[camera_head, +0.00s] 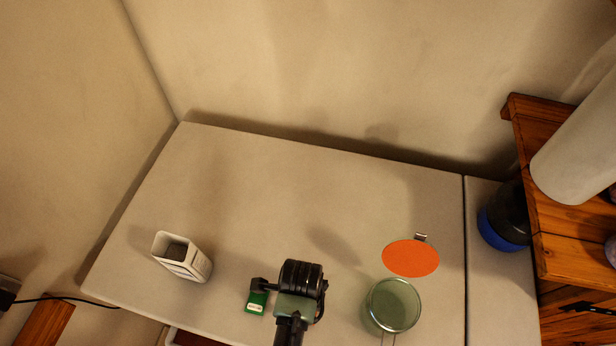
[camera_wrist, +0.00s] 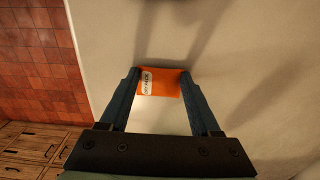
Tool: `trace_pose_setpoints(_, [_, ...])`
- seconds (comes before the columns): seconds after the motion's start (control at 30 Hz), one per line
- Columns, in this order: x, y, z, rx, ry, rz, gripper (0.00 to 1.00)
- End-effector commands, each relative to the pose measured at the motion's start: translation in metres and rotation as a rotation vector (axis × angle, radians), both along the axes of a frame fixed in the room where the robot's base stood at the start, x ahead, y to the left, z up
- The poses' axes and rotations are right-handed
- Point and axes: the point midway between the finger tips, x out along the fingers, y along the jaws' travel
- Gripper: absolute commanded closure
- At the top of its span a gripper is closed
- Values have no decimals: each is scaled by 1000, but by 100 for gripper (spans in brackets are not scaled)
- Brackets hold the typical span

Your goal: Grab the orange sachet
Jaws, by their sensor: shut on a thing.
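The orange sachet (camera_wrist: 172,84) with a white printed label shows in the wrist view, between the two fingertips of my gripper (camera_wrist: 160,82). The fingers press on its left and right sides, so my gripper is shut on it. The pale tabletop lies behind it; I cannot tell whether the sachet still touches the table. In the head view my dark wrist is over the front middle of the table, and the sachet is hidden there.
On the pale table (camera_head: 270,190) are a green packet (camera_head: 257,303) beside my wrist, a white container (camera_head: 182,258) at left, a glass vessel (camera_head: 393,305) and a flat orange disc (camera_head: 411,258) at right. Wooden shelving (camera_head: 560,220) stands far right. The table's back middle is clear.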

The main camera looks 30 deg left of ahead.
Motion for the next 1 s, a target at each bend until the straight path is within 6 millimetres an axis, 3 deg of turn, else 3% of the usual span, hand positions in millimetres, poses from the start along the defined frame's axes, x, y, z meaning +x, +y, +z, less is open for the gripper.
trace_pose_setpoints(0.1, [0, 0, 0, 0, 0, 0, 88])
trace_pose_setpoints(0.4, [1, 0, 7, 1, -3, 0, 88])
trace_pose_setpoints(0.8, [1, 0, 76, 2, -6, 0, 88])
trace_pose_setpoints(1.0, [1, 0, 98, 1, -2, 0, 88])
